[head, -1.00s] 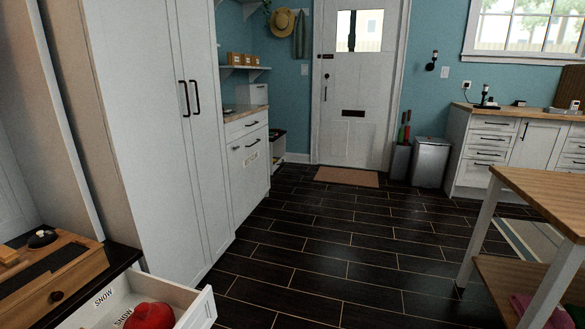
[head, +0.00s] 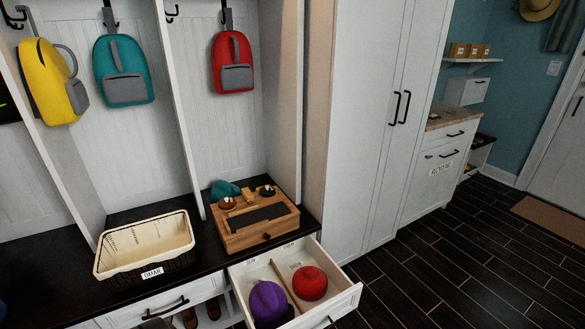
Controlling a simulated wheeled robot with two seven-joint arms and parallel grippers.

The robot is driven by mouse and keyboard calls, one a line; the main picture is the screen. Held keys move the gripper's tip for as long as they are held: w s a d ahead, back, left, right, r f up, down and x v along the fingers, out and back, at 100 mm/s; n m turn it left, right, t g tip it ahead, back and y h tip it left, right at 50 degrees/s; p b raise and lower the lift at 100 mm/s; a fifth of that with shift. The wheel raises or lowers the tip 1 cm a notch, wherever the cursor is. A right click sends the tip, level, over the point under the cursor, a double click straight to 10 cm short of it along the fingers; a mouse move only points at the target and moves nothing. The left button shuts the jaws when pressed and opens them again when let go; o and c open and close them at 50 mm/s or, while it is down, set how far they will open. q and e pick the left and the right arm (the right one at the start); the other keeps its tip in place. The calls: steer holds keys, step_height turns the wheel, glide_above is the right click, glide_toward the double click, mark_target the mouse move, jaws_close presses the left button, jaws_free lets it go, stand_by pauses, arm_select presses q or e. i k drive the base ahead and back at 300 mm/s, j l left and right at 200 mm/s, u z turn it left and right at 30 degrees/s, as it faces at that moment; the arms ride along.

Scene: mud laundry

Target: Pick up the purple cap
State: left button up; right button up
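The purple cap (head: 269,301) lies in the left part of an open drawer (head: 345,301) under the dark bench, at the bottom of the head view. A thin wooden divider separates it from a red cap (head: 310,283) in the right part. The purple cap's lower edge is close to the drawer front. Neither of my grippers can be made out in the head view.
A wooden box (head: 258,228) with small items on top stands on the bench (head: 62,262) behind the drawer. A cream basket (head: 145,246) stands to its left. Backpacks hang above. A tall white cabinet (head: 355,130) stands right of the bench. Dark floor at right is clear.

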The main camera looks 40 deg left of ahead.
mark_target(269, 307)
steer(key=u, duration=1.65)
